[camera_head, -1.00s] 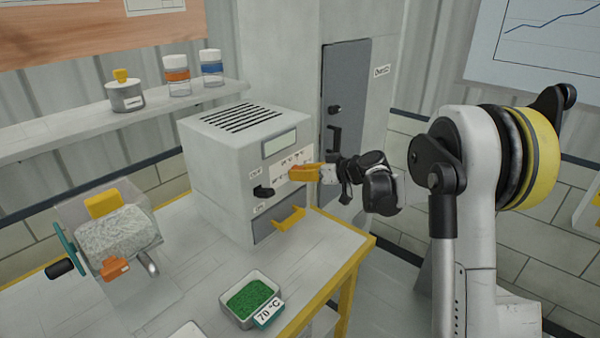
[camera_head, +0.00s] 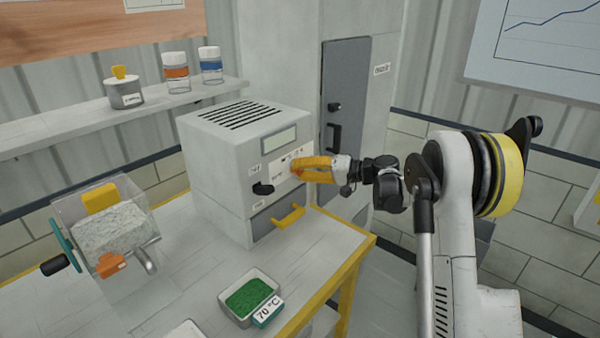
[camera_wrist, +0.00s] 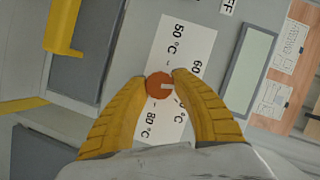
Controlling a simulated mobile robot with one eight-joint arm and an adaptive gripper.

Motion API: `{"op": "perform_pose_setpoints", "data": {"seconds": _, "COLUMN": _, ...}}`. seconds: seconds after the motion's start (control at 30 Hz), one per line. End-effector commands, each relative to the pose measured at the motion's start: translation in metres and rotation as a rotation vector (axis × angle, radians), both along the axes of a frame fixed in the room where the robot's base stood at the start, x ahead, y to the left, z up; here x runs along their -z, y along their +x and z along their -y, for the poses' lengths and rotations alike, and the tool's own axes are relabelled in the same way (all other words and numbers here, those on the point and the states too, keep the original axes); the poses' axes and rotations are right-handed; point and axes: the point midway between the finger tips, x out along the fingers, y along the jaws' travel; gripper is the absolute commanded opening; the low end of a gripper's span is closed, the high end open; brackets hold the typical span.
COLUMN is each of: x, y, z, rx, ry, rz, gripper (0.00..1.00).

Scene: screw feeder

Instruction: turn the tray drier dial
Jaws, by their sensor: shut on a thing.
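The tray drier (camera_head: 215,165) is a light grey box on the table. Its orange dial (camera_wrist: 158,87) sits on a white temperature plate (camera_wrist: 179,42) in the wrist view. I can read 50 °C and 80 °C there, with 60 partly covered. The dial's white mark points right, towards a label largely hidden by a finger. My gripper (camera_wrist: 160,81), with yellow fingers, is shut on the dial, one fingertip on each side. In the head view my gripper (camera_head: 294,168) reaches the drier's front from the right and mostly hides the dial.
The drier front also has a black knob (camera_head: 263,189), a display (camera_head: 279,140) and a yellow drawer handle (camera_head: 288,217). A tray of green granules (camera_head: 250,297) tagged 70 °C stands in front. A clear drum (camera_head: 105,220) stands left; a grey cabinet door (camera_head: 345,110) is behind.

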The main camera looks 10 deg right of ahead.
Motion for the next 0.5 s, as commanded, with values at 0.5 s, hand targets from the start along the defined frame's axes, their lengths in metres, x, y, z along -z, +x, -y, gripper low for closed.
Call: {"op": "perform_pose_setpoints", "data": {"seconds": 0.5, "x": 0.0021, "y": 0.0003, "z": -0.0007, "rx": -0.001, "ry": 0.381, "rz": -0.276, "gripper": 0.01}}
